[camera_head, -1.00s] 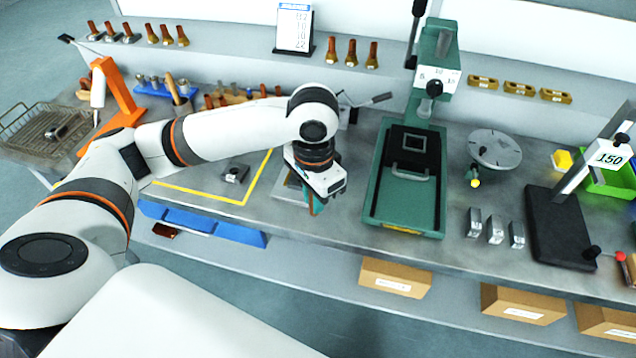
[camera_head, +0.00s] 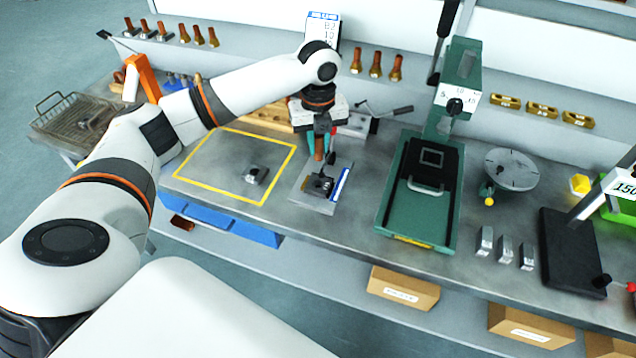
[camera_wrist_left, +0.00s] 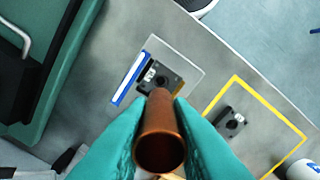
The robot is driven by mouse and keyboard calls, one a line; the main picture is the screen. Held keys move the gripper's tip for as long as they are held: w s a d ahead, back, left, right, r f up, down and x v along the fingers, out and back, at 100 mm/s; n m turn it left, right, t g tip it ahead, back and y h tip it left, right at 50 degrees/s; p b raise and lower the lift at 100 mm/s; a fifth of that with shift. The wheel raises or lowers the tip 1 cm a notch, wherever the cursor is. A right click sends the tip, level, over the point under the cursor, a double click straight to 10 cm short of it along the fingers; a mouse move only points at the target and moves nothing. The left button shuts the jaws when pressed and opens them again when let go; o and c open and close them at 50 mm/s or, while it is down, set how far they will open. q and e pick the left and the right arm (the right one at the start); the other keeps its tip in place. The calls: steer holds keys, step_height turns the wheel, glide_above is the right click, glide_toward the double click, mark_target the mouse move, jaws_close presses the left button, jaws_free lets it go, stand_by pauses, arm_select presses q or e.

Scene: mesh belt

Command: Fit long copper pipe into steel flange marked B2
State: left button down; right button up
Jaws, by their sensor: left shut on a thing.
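My left gripper (camera_head: 319,140) is shut on a copper pipe (camera_head: 319,153), which also shows between its teal fingers in the left wrist view (camera_wrist_left: 160,143). The pipe points down, above or just behind a dark flange (camera_head: 319,185) on a grey plate (camera_head: 306,199). In the left wrist view this flange (camera_wrist_left: 168,76) has a round hole and a small white label, too small to read surely. The pipe's far end overlaps the flange's near edge there; I cannot tell if they touch. A second flange (camera_head: 257,174) lies inside a yellow outline. My right gripper is not in view.
A green press (camera_head: 451,215) stands right of the plate. Behind are a wooden rack (camera_head: 268,117), a small lever tool (camera_head: 383,112) and a printed card stand (camera_head: 322,28). Several copper-topped parts stand on the shelf. Bench is clear between the plate and yellow outline (camera_head: 277,183).

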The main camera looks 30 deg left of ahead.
arm_select(q)
step_height(320, 180, down, 9)
steer(key=shift+f+p, duration=0.15)
steer(key=shift+p, duration=1)
steer(key=shift+f, duration=0.3)
steer(key=shift+f, duration=0.15)
steer(key=c, duration=1.3)
jaws_free()
step_height(320, 180, up, 12)
steer(key=b, duration=0.3)
steer(key=shift+r, duration=0.2)
steer(key=shift+f, duration=0.1)
